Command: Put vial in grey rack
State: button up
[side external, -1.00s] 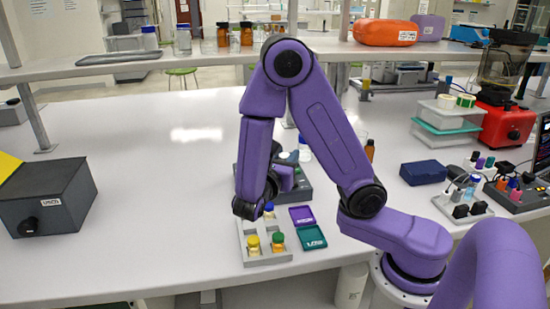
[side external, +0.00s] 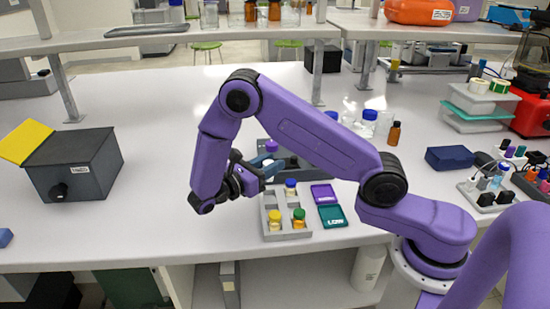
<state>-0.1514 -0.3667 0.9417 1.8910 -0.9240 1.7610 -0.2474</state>
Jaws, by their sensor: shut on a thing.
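The light grey rack (side external: 288,233) stands near the table's front edge. It holds a yellow-capped vial (side external: 274,218), a green-capped vial (side external: 299,217) and a blue-capped vial (side external: 291,188). Its back left place looks empty. My gripper (side external: 264,173) is just behind and left of the rack, its fingers pointing right. It is shut on what looks like a purple-capped vial (side external: 271,146), whose lower part is mostly hidden by the fingers. The held vial is close to the rack's back left corner; I cannot tell its height above the table.
A dark grey unit (side external: 308,168) stands right behind my gripper. A purple mat (side external: 324,194) and a teal mat (side external: 331,216) lie right of the rack. A dark box (side external: 78,170) with a yellow flap stands left. The table between box and rack is clear.

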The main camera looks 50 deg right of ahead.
jog(key=shift+f, duration=1.8)
jog(key=shift+f, duration=1.4)
dwell(1.7)
dwell(0.3)
jog(key=o, duration=1.2)
jog(key=shift+r, duration=3)
